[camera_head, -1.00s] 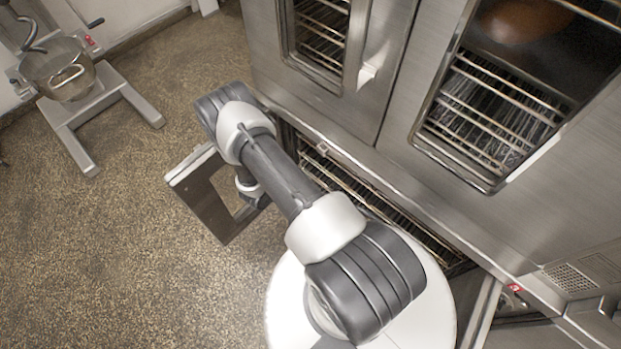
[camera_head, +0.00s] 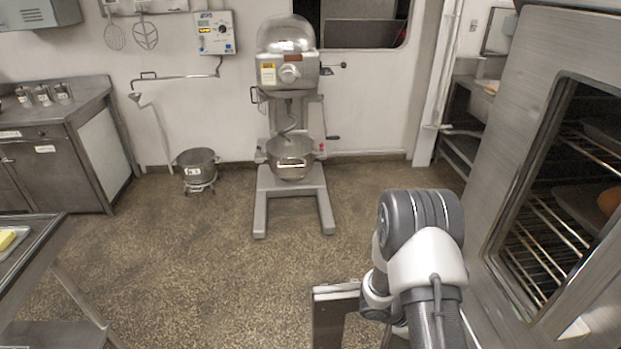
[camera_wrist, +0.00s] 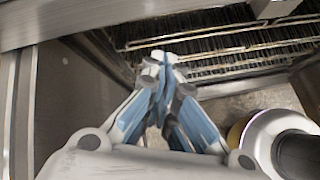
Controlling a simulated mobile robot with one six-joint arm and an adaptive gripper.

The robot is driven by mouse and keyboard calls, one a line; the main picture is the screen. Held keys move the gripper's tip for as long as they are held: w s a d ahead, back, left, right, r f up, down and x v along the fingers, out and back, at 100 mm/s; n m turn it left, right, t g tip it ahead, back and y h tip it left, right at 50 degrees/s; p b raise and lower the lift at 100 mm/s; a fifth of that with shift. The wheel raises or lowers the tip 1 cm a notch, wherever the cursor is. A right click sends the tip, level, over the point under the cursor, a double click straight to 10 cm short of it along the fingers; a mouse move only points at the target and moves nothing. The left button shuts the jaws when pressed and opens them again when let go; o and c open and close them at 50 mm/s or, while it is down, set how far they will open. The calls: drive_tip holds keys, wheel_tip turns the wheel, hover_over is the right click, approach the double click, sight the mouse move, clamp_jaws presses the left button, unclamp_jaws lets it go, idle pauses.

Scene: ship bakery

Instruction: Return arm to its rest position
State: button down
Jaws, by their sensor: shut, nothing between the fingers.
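My gripper (camera_wrist: 163,62) is shut and empty in the wrist view, its blue fingers meeting at the tips. It is in front of an oven compartment with wire racks (camera_wrist: 225,42), which fills the top of that view. In the head view my arm shows at the lower right, bent beside the steel oven (camera_head: 515,110). The gripper itself is out of sight there.
An open door panel (camera_head: 333,318) stands out beside my arm, close to it. A floor mixer (camera_head: 290,75) and a steel pot (camera_head: 196,166) stand at the back wall. A steel table (camera_head: 38,245) is at left. The floor between is clear.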

drive_tip(key=s+a+r+m+y, duration=0.1)
drive_tip(key=s+a+r+m, duration=0.15)
drive_tip(key=r, duration=0.55)
drive_tip(key=s+a+r+m+y, duration=0.1)
drive_tip(key=s+r+m, duration=0.15)
drive_tip(key=r, duration=0.55)
drive_tip(key=s+a+r+m+y, duration=0.1)
drive_tip(key=a+r+m, duration=0.15)
drive_tip(key=r, duration=0.55)
drive_tip(key=s+a+r+m+t+y, duration=0.4)
drive_tip(key=s+a+r+m+y, duration=0.2)
drive_tip(key=s+a+r, duration=0.5)
drive_tip(key=s+a, duration=0.2)
drive_tip(key=s, duration=0.1)
drive_tip(key=shift+s+a+r+t, duration=0.3)
drive_tip(key=shift+s+r, duration=0.05)
drive_tip(key=shift+d+m, duration=0.2)
drive_tip(key=shift+m, duration=0.15)
